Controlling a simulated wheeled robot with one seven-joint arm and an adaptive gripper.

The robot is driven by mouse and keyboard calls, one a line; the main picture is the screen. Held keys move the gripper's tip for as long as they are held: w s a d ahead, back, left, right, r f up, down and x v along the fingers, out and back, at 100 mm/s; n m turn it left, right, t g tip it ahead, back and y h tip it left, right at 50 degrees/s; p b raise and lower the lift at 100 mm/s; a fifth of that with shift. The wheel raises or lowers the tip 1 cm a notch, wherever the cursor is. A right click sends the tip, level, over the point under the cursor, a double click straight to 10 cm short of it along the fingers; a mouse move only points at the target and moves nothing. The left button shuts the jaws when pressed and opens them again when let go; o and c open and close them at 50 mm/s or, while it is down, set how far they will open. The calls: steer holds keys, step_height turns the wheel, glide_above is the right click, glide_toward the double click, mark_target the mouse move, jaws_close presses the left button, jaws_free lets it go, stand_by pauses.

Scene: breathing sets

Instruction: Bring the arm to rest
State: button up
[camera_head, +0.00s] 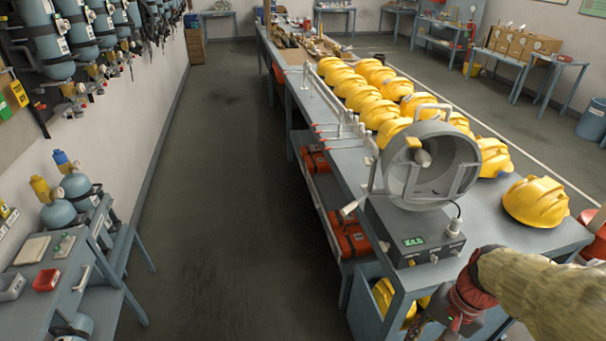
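My arm comes in from the right edge, low in the head view, in a tan fabric sleeve with a dark red wrist section. My gripper (425,322) is at the lower right, pointing down and left, beside the near end of the long workbench (345,185). It is small and dark in the picture, and I cannot make out the gap between its fingers. I see nothing clearly held in it. A grey box with a green display (413,240) and a round metal drum (428,168) stand on the bench end just above it.
Several yellow helmets (538,202) line the bench, and more sit on its lower shelf near my gripper. A side table (60,270) with small trays and blue cylinders stands at left. Cylinders hang on the left wall. The floor aisle (225,200) between is clear.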

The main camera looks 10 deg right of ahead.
steer(key=w+a+r+n+t+h+b, duration=0.2)
steer(key=a+r+n+t, duration=0.3)
steer(key=a+r+n, duration=0.3)
steer(key=a+r, duration=0.3)
steer(key=r, duration=0.2)
steer(key=shift+a+r+n, duration=0.25)
steer(key=shift+a+n, duration=0.05)
steer(key=shift+n, duration=0.1)
steer(key=shift+w, duration=0.1)
steer(key=shift+c, duration=0.4)
stand_by(0.7)
